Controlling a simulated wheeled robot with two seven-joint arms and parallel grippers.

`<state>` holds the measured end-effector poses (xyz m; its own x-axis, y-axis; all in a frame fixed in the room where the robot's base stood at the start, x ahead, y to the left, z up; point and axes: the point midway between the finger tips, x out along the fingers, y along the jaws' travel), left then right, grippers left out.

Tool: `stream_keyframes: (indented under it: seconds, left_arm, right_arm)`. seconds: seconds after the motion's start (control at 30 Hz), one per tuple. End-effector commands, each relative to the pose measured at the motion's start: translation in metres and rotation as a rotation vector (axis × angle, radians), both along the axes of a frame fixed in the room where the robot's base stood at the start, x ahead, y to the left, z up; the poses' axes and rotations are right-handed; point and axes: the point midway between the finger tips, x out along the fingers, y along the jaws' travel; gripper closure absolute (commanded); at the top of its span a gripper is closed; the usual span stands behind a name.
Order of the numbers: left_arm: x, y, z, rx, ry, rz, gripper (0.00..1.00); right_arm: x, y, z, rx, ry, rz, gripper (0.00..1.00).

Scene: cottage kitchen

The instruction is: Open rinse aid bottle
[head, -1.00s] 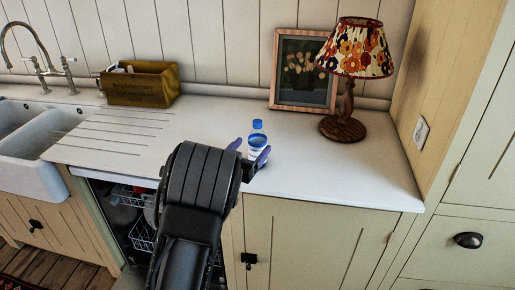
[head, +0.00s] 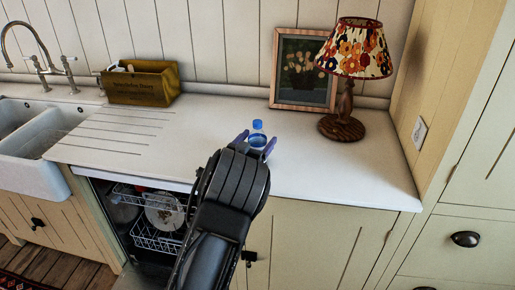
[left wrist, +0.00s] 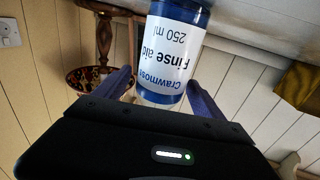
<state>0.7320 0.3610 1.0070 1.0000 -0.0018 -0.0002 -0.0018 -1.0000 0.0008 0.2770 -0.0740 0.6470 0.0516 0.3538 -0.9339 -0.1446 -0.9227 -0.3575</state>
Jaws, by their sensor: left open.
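The rinse aid bottle (head: 258,137) stands upright on the white counter, with a blue cap on top and a white and blue label. In the left wrist view the bottle (left wrist: 172,52) appears upside down, its label reading "Rinse aid 250 ml". My left gripper (head: 256,142) is open, with one purple finger on each side of the bottle. In the left wrist view the fingers of my left gripper (left wrist: 160,90) flank the bottle's upper end, with a gap at least on the left. My arm hides the bottle's lower part in the head view. My right gripper is not in view.
A patterned lamp (head: 347,85) and a framed picture (head: 304,70) stand behind and to the right. A wooden box (head: 140,84) and the sink (head: 40,150) are to the left. An open dishwasher (head: 155,220) is below the counter.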

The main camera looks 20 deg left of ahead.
Motion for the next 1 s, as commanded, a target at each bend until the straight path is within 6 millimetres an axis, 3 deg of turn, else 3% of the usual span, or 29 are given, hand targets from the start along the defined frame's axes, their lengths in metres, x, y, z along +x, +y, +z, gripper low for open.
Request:
stream_keyframes:
  seconds: [0.17,1.0]
  left_arm:
    - [-0.0001,0.0,0.0001,0.0,0.0,0.0,0.28]
    - [0.0001,-0.0001,0.0008,0.0,-0.002,0.0,0.95]
  right_arm:
    - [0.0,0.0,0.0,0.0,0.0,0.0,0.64]
    - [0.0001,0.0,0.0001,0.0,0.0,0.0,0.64]
